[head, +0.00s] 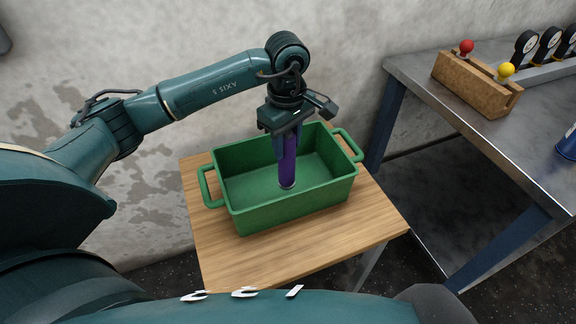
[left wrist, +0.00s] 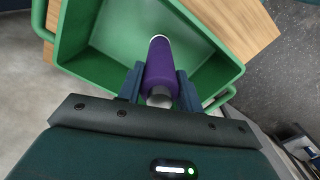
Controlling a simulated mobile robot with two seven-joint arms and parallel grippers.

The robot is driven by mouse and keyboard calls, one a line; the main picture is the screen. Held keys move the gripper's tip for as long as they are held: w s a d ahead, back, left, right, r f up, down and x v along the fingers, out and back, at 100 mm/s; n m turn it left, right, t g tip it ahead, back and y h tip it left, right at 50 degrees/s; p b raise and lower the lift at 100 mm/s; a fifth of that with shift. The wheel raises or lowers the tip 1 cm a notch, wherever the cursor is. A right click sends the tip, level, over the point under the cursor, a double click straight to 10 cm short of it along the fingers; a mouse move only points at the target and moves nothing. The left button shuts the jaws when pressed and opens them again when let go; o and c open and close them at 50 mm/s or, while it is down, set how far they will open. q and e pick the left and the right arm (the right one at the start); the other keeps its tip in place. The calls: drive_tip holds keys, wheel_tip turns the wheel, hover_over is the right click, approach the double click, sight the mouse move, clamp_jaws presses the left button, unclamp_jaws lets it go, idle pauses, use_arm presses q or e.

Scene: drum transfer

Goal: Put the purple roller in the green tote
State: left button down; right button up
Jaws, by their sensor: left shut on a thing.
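The purple roller (head: 288,165) is held upright in my left gripper (head: 284,140), its lower end inside the green tote (head: 296,217). The left wrist view shows the roller (left wrist: 161,68) between the two fingers of my left gripper (left wrist: 160,88), with the tote (left wrist: 75,32) around and beyond it. I cannot tell whether the roller's lower end touches the tote floor. The tote stands on a small wooden table (head: 263,254) and its visible floor is otherwise empty. My right gripper is not in view.
A grey metal bench (head: 452,110) on blue legs stands at the right. It bears a wooden block (head: 474,86) with a red knob and a yellow knob, several dark gauges (head: 549,41) and a blue container (head: 568,145). A concrete wall is behind.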

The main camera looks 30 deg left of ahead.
sight(287, 161)
use_arm(q)
wheel_tip(287, 161, down, 3)
drive_tip(key=shift+r, duration=0.2)
wheel_tip(287, 161, down, 3)
drive_tip(key=shift+f, duration=0.1)
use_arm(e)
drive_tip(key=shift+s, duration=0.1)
use_arm(q)
drive_tip(key=shift+f+b, duration=0.15)
drive_tip(key=shift+b, duration=0.2)
drive_tip(key=c, duration=0.9)
unclamp_jaws()
drive_tip(key=shift+c, duration=0.2)
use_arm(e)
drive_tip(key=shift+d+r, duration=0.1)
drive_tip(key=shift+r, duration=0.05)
